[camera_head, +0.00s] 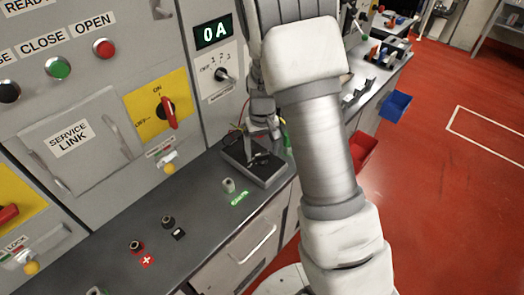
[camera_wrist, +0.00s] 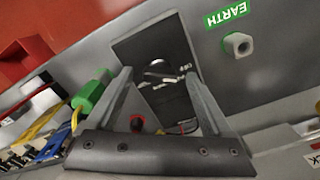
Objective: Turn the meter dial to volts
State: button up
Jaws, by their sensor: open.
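Nothing shows held between the fingers. A small dark selector knob (camera_head: 221,74) sits on a white plate under a lit "0 A" display (camera_head: 212,33) on the cabinet, left of my gripper.
A green-labelled earth post (camera_head: 229,185) stands on the bench (camera_head: 200,215) near the tray, also in the wrist view (camera_wrist: 238,44). A green connector (camera_wrist: 92,90) is close to the left finger. A red-handled switch (camera_head: 168,112) projects from the cabinet. Blue (camera_head: 396,105) and red bins are right.

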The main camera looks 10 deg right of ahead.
jog(key=shift+f, duration=0.25)
grip_shut()
dwell(0.3)
jog(key=shift+m, duration=0.4)
jog(key=m, duration=0.3)
jog(key=shift+a+m+p, duration=0.1)
jog(key=shift+m+p, duration=0.25)
jog(key=shift+m, duration=1.65)
